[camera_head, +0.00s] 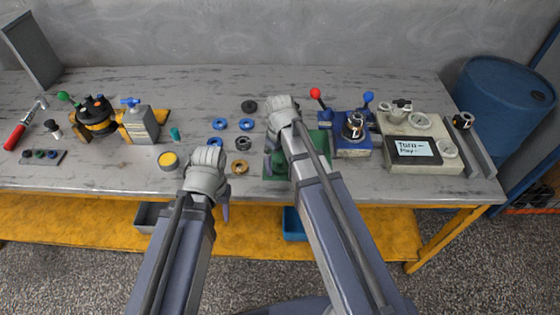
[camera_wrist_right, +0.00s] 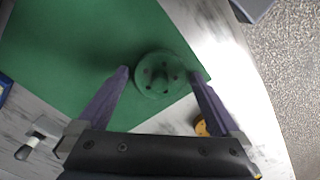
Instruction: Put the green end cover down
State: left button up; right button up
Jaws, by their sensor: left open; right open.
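The green end cover (camera_wrist_right: 160,74) is a round flanged disc with a raised hub and small holes. In the right wrist view it rests on the green mat (camera_wrist_right: 60,45), close to the mat's corner. My right gripper (camera_wrist_right: 160,77) is open, with one purple finger on each side of the cover and gaps between. In the head view, the mat (camera_head: 270,177) is partly hidden under my right arm. My left gripper (camera_head: 225,211) hangs at the table's front edge, left of the mat; only a purple fingertip shows.
Blue rings (camera_head: 220,124), a dark ring (camera_head: 243,143) and an orange ring (camera_head: 239,167) lie left of the mat. A blue fixture (camera_head: 351,145) with a red-knobbed lever and a pale station (camera_head: 420,165) with a screen stand right. A yellow-topped cup (camera_head: 168,161) stands left.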

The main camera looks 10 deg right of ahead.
aim_at(280, 161)
jog(key=shift+r, duration=0.1)
notch_tip(280, 161, up, 12)
jog(key=p, duration=1.2)
jog(key=s+a+m, duration=0.1)
jog(key=s+a, duration=0.3)
jog(key=s, duration=0.3)
jog(key=s+a+m+h, duration=0.1)
jog(key=s+a, duration=0.4)
jog(key=s, duration=0.1)
jog(key=shift+s+a, duration=0.25)
jog(key=shift+s, duration=0.1)
